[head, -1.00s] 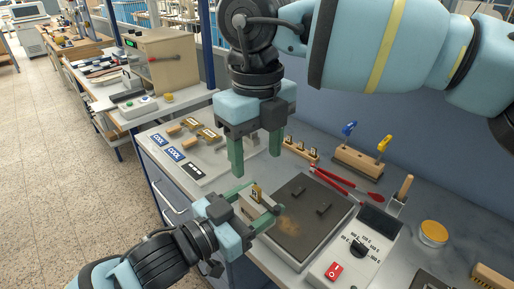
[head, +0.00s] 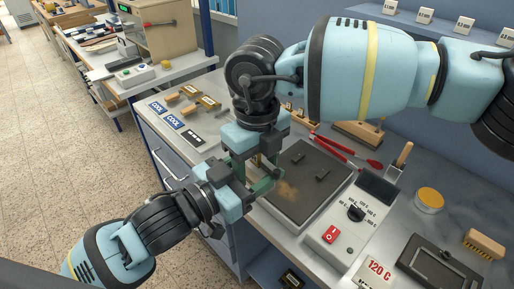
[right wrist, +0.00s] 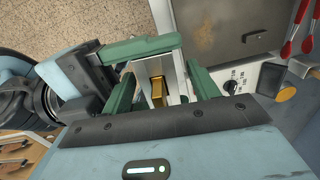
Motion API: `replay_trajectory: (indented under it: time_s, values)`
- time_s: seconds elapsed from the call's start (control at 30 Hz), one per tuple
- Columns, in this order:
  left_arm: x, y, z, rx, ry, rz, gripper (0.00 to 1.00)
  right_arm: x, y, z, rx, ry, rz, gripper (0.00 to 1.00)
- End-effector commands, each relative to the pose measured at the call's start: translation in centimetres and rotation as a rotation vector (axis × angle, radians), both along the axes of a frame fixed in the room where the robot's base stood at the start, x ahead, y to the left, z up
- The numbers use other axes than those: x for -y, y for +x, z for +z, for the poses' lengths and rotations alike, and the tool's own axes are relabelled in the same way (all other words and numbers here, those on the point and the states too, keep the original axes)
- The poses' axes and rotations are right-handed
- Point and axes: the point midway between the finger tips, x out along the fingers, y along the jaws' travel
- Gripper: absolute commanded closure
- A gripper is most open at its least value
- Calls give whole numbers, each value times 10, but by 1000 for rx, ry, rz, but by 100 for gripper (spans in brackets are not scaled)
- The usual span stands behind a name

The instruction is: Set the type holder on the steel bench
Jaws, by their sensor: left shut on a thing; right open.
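The type holder, a pale metal block with a brass piece (right wrist: 157,92), shows in the right wrist view between the green fingers of my right gripper (right wrist: 163,78). In the head view, it is mostly hidden behind the fingers. My left gripper (head: 254,181) is shut on it from the lower left, holding it beside the near left edge of the dark hot plate. My right gripper (head: 254,160) points down over it with its fingers open on either side; I cannot tell whether they touch. The steel bench (head: 445,172) runs under the plate and toward the right.
The dark hot plate (head: 312,158) carries two small blocks. Its control box (head: 348,228) has a red switch and a dial. Red tongs (head: 345,151) lie behind. COOL signs (head: 173,121) and wooden-handled tools stand left. A dark tray (head: 440,262) lies front right.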

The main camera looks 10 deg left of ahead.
Motion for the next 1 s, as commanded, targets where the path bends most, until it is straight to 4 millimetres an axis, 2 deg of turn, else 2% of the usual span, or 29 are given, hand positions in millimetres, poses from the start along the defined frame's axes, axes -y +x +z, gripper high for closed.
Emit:
replay_trajectory:
  time_s: [0.4, 0.8, 0.87, 0.9, 1.0]
  values:
    - [0, 0, 2, 4, -2, -1, 74, 0, 0, -6, 2, -1, 1, 41]
    - [0, 0, 2, 5, -2, -1, 74, 0, 0, -5, 2, -1, 1, 94]
    - [0, 0, 2, 5, -2, -1, 74, 0, 0, -5, 2, -1, 0, 100]
    - [0, 0, 2, 5, -2, -1, 33, 0, 0, -5, 3, 1, 0, 100]
    - [0, 0, 2, 4, -2, 0, 20, 0, 0, -5, 3, 1, 0, 100]
